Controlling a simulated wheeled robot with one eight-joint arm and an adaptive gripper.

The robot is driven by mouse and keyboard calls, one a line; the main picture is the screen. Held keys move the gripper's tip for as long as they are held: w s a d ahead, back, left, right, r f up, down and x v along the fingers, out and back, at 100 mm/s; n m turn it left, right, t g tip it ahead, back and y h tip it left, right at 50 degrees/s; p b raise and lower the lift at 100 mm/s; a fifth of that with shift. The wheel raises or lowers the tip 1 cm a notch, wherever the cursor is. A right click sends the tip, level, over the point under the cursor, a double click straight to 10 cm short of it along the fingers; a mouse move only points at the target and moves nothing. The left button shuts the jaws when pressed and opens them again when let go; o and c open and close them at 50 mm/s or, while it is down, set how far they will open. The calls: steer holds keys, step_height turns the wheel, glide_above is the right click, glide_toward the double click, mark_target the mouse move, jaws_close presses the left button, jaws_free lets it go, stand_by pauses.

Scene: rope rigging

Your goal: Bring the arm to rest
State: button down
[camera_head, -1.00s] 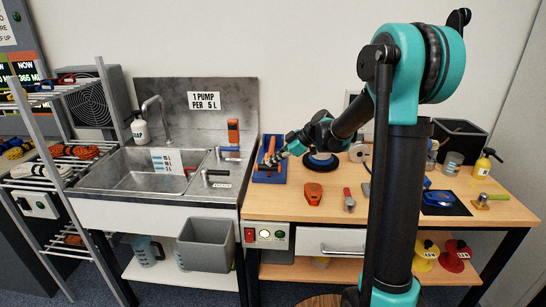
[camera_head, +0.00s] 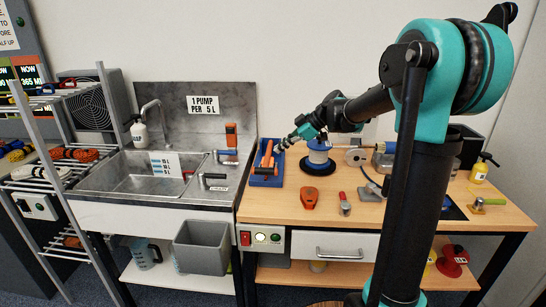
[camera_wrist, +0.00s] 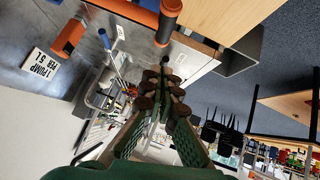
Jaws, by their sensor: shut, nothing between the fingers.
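My arm reaches over the workbench from the right, its upper joint high at the right of the head view. My gripper (camera_head: 284,144) hangs above the right edge of a blue holder with an orange-handled tool (camera_head: 267,159). In the wrist view my gripper (camera_wrist: 163,82) has its dark fingertips together with nothing between them. An orange handle with a black part (camera_wrist: 167,18) shows beyond the fingertips, apart from them.
A blue spool (camera_head: 318,158) stands close to the right of my gripper. The sink (camera_head: 135,175) is to the left. An orange tool (camera_head: 309,197) and a red-handled tool (camera_head: 345,204) lie on the bench (camera_head: 270,207). The air above the sink is clear.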

steer(key=s+d+f+m+h, duration=0.3)
steer(key=s+d+f+m, duration=0.3)
steer(key=s, duration=0.3)
steer(key=s+d+f+m+t+h, duration=0.1)
steer(key=s+d+f+m+h, duration=0.2)
steer(key=s+d+f+m, duration=0.3)
steer(key=s+d+f+m+h, duration=0.3)
steer(key=s+d+f+m, duration=0.3)
steer(key=s, duration=0.7)
step_height(320, 180, down, 2)
steer(key=shift+s+d+f+m+t, duration=0.1)
steer(key=shift+s+d+m+t, duration=0.25)
steer(key=shift+d, duration=0.85)
